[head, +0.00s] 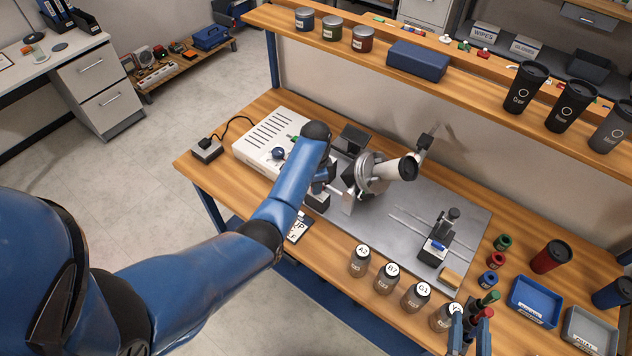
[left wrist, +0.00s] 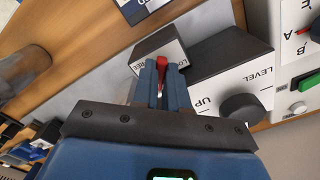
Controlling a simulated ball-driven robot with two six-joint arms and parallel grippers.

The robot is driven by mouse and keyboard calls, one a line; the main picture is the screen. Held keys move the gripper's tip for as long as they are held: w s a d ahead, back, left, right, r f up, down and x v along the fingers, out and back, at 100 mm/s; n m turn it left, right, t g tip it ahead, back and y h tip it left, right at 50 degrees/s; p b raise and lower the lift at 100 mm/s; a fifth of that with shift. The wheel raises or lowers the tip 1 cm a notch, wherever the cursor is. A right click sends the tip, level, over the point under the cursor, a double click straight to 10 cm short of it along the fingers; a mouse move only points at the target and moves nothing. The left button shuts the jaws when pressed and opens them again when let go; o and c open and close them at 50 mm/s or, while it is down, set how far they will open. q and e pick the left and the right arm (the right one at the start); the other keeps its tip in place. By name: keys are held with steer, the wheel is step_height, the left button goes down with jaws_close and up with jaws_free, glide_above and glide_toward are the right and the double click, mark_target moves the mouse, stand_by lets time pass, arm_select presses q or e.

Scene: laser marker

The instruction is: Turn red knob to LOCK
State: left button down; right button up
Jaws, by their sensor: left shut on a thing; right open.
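The red knob (left wrist: 162,66) stands on a dark block with a white label face (left wrist: 159,50) in the left wrist view. My left gripper (left wrist: 161,75) is shut on the knob, one blue finger on each side. The knob's red end sits between the two words, and its exact angle is partly hidden. In the head view my left gripper (head: 322,184) reaches down at the laser marker, and the knob is hidden there. My right gripper (head: 470,335) is open and empty near the front edge.
A "LEVEL"/"UP" box with a black knob (left wrist: 241,108) is close right of my left gripper in the wrist view. The white control box (head: 270,140), the round chuck (head: 372,172), several jars (head: 387,279) and a blue tray (head: 533,301) surround the work area.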

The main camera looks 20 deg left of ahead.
arm_select(q)
steer(key=n+p, duration=0.1)
steer(key=n, duration=0.3)
steer(key=shift+d+n, duration=0.1)
steer(key=shift+n, duration=1.8)
steer(key=c, duration=1.4)
jaws_free()
steer(key=shift+c, duration=0.2)
steer(key=shift+s, duration=0.1)
step_height(320, 180, up, 11)
steer(key=b, duration=0.1)
